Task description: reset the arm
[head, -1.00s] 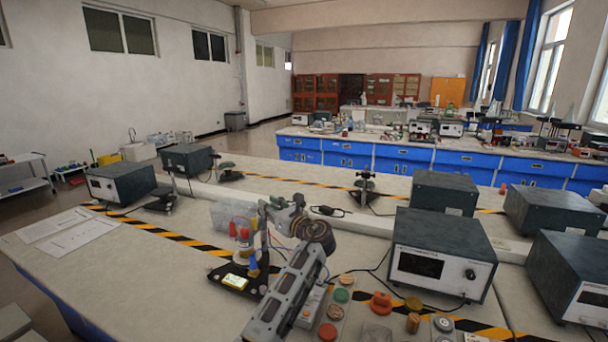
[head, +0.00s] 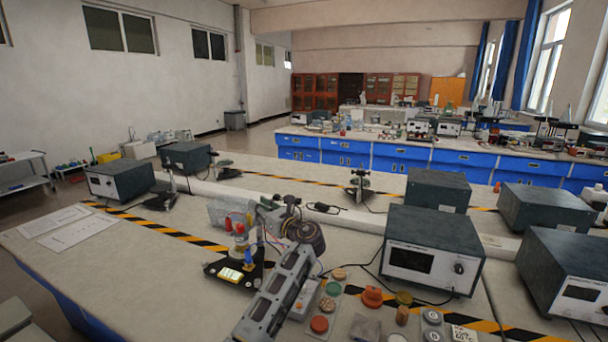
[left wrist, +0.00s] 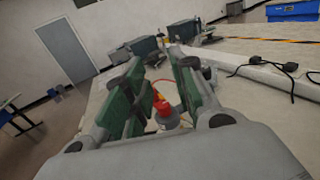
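My left arm rises from the bottom middle of the head view. Its gripper (head: 264,212) is small there and hangs over the near bench, beside a small device with red knobs (head: 238,240). In the left wrist view, the gripper's two green-padded fingers (left wrist: 158,92) stand apart with nothing clasped between them. Red parts (left wrist: 163,106) of something on the bench show in the gap, beyond the fingers. My right gripper is in neither view.
A large instrument box (head: 432,248) stands right of my arm on the near bench (head: 120,262). Coloured discs (head: 333,289) and small blocks lie close to the forearm.

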